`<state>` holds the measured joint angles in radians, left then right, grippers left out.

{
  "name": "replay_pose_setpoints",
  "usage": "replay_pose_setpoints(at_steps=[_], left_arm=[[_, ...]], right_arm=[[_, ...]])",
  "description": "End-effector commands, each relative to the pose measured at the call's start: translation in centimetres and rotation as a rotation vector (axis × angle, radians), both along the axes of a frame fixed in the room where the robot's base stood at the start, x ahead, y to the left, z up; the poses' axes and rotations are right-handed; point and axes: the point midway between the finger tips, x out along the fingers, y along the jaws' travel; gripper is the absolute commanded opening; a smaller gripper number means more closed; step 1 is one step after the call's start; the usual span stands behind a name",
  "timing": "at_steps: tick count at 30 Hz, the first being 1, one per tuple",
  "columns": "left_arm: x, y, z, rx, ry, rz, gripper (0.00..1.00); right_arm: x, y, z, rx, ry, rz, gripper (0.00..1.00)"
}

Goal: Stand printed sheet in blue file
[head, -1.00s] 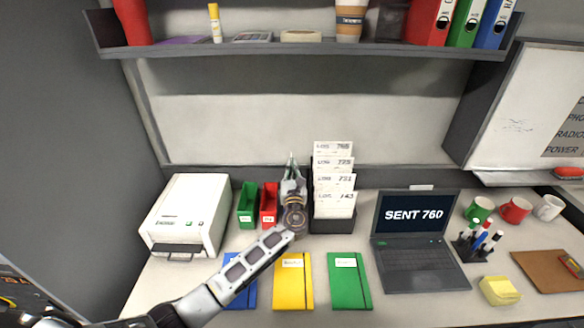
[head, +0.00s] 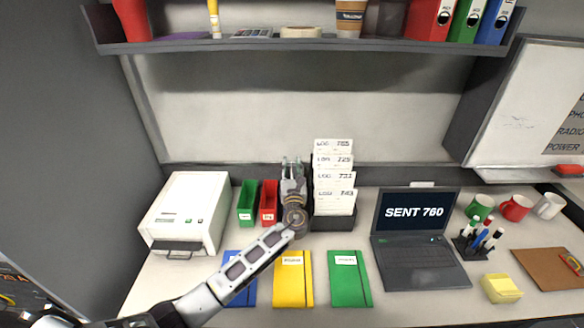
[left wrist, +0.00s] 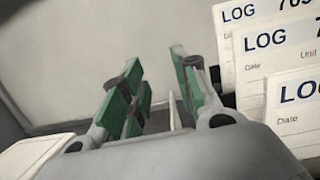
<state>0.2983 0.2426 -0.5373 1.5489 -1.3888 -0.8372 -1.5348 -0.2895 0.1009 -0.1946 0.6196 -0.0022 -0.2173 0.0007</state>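I cannot make out the blue file; my gripper and wrist cover the spot beside the red file. My right gripper is not in view.
The green file (head: 248,204) stands left of the red one. A white printer (head: 189,212) is at the left. White log cards (head: 334,202) stand close right of my gripper. Blue, yellow (head: 293,280) and green (head: 349,280) notebooks lie in front. A laptop (head: 417,240) reads "SENT 760".

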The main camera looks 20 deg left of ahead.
Motion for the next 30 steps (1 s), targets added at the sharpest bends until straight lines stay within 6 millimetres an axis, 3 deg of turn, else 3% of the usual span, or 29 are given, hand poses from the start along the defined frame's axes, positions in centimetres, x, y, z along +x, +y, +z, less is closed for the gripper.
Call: replay_pose_setpoints(at_steps=[14, 30], left_arm=[[-1.3, -0.4, -0.4, 0.001, 0.001, 0.000, 0.30], [-7.1, -2.4, -1.7, 0.000, 0.002, -0.001, 0.30]], right_arm=[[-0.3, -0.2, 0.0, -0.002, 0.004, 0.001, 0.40], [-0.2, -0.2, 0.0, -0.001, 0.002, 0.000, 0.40]])
